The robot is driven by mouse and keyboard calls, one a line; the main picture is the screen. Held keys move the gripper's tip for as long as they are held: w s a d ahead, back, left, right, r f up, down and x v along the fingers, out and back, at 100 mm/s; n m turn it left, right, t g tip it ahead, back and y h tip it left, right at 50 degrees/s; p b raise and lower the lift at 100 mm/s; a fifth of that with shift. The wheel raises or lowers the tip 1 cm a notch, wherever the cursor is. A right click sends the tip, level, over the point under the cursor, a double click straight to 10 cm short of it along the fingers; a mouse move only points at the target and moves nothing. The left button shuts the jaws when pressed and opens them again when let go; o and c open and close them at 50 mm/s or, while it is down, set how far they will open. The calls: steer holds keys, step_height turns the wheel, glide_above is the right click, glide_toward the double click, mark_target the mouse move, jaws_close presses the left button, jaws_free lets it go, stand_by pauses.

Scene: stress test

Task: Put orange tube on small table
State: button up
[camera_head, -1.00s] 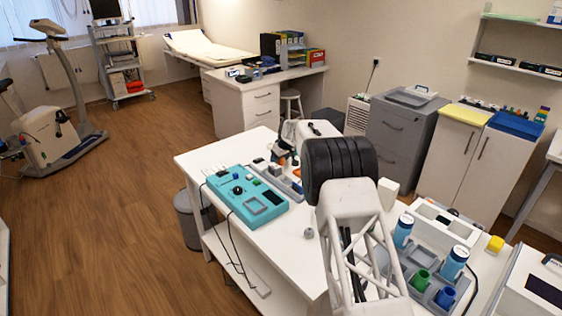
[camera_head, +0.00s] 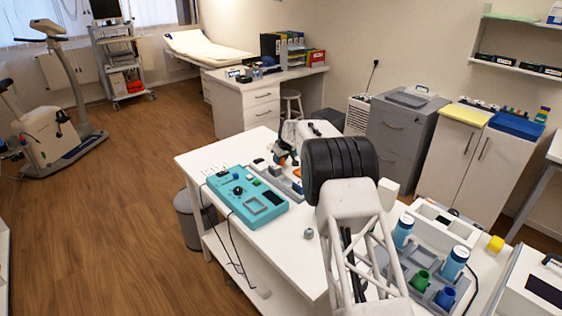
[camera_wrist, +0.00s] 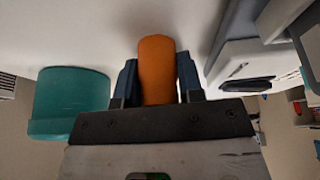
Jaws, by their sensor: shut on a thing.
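The orange tube (camera_wrist: 157,52) stands out between the two dark fingers of my gripper (camera_wrist: 158,78) in the wrist view. The gripper is shut on it, with one finger against each side. A white table (camera_head: 322,233) lies under my arm in the head view. I cannot tell which surface is the small table.
A teal control box (camera_head: 247,197) with cables sits on the white table's left part. In the wrist view a teal object (camera_wrist: 70,100) is left of the tube.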

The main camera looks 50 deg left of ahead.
step_height(320, 180, up, 10)
stand_by(0.8)
stand_by(0.8)
steer(key=w+d+f+m+t+h, duration=0.1)
steer(key=w+d+m, duration=0.2)
steer(key=w+d, duration=1.15)
steer(key=w+d+f+m+t, duration=0.1)
steer(key=w+d+m, duration=0.2)
steer(key=w+d, duration=1.15)
steer(key=w+d+f+m+t+h, duration=0.1)
steer(key=w+d+m, duration=0.4)
steer(key=d, duration=1.6)
steer(key=w+d+m, duration=0.1)
steer(key=w+d, duration=0.3)
steer(key=d, duration=1)
steer(key=w+d+m, duration=0.1)
steer(key=w+d, duration=0.2)
steer(key=d, duration=1)
steer(key=s+d+f+m+t+h, duration=0.1)
steer(key=d+m, duration=0.4)
steer(key=d, duration=2.5)
steer(key=shift+s+d+f+h, duration=0.2)
steer(key=shift+s+f+h, duration=0.25)
steer(key=shift+s+h, duration=0.25)
